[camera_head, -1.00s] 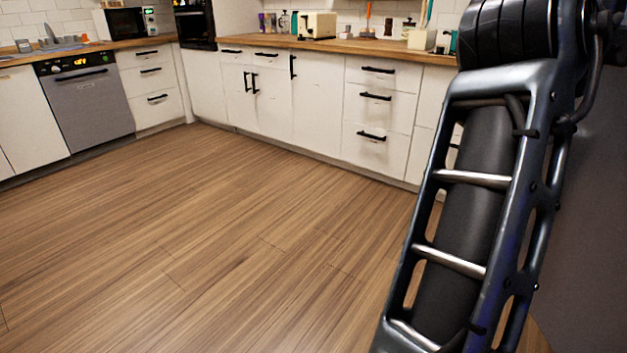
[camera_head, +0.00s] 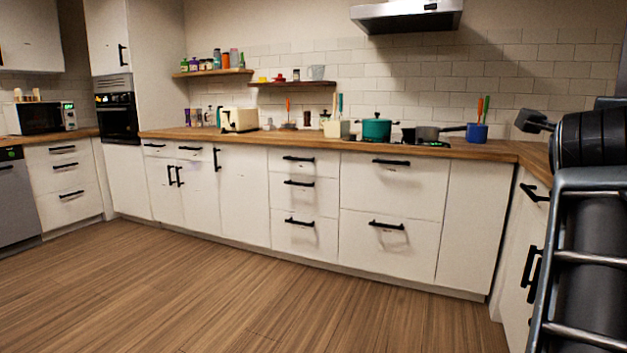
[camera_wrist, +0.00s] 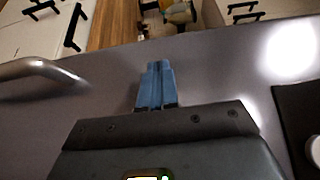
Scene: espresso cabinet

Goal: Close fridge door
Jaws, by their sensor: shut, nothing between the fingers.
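In the wrist view, my gripper (camera_wrist: 157,85) has its two blue fingers together and empty. They lie in front of a smooth grey panel (camera_wrist: 225,70), which looks like the fridge door. I cannot tell whether the fingertips touch it. A curved metal handle (camera_wrist: 40,68) is on this panel, left of my gripper. The wrist housing hides the panel's lower part. The head view does not clearly show the fridge, so how far its door stands open cannot be told. My arm fills the right edge there.
White cabinets (camera_head: 235,205) with a wooden counter (camera_head: 330,143) run along the back wall. A teal pot (camera_head: 376,130) and a toaster (camera_head: 239,120) stand on it. The wooden floor (camera_head: 170,295) is clear. A dark panel (camera_wrist: 298,115) is at the wrist view's right.

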